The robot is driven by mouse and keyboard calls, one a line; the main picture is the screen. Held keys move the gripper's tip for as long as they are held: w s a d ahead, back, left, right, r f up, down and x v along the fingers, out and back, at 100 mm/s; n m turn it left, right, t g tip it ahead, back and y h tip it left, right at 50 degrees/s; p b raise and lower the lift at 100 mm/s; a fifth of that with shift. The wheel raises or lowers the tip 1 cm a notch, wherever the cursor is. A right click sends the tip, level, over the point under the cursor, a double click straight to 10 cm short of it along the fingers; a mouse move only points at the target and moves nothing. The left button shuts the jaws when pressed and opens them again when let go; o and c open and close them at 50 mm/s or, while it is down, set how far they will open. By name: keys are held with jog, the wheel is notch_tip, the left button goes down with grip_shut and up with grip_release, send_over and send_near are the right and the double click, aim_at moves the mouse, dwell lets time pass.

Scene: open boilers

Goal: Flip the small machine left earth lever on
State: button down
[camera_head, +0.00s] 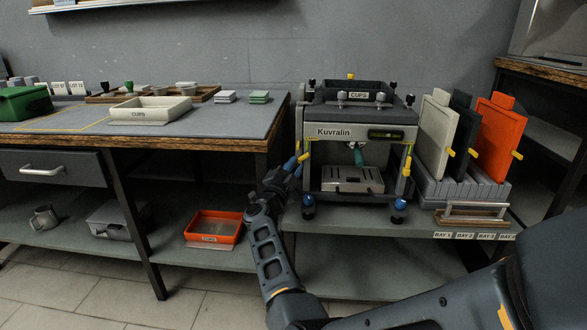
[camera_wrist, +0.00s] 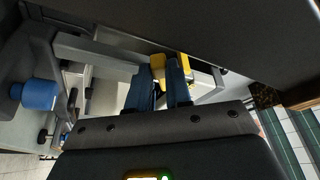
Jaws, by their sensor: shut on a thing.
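The small machine (camera_head: 350,133), labelled Kuvralin, stands on the bench right of centre in the head view. Its left lever has a yellow end (camera_head: 304,157) at the machine's left front edge. My gripper (camera_head: 296,163) is at that edge, reaching up from below. In the wrist view my gripper's blue fingers (camera_wrist: 162,88) are shut on the yellow lever end (camera_wrist: 157,64). The fingers hide part of the lever, so its exact angle is hard to tell. A matching yellow-ended lever (camera_head: 407,166) is on the machine's right side.
Blue-footed knobs (camera_head: 399,207) stand at the machine's front base. Upright panels, one orange (camera_head: 497,137), stand in a rack to its right. A table (camera_head: 230,118) with a white CUPS tray (camera_head: 151,109) is at left. An orange tray (camera_head: 214,228) lies on the lower shelf.

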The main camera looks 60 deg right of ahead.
jog(key=shift+r+m, duration=0.1)
jog(key=shift+m, duration=0.2)
jog(key=shift+w+a+r+m+g+y+p, duration=0.2)
jog(key=shift+r+m+y+p, duration=0.25)
jog(key=shift+m+p, duration=0.7)
jog(key=shift+w+d+r+m+g+y+p, duration=0.1)
jog(key=shift+r+m+g+y+p, duration=0.25)
jog(key=shift+m+p, duration=0.8)
jog(key=shift+w+a+r+m+g+y+p, duration=0.15)
jog(key=shift+r+m+y+p, duration=0.35)
jog(key=shift+m+p, duration=0.65)
jog(key=shift+m, duration=0.35)
jog(key=c, duration=1)
grip_release()
jog(key=shift+c, duration=0.2)
jog(key=a+p, duration=0.1)
jog(key=a, duration=0.6)
jog(key=shift+a, duration=0.35)
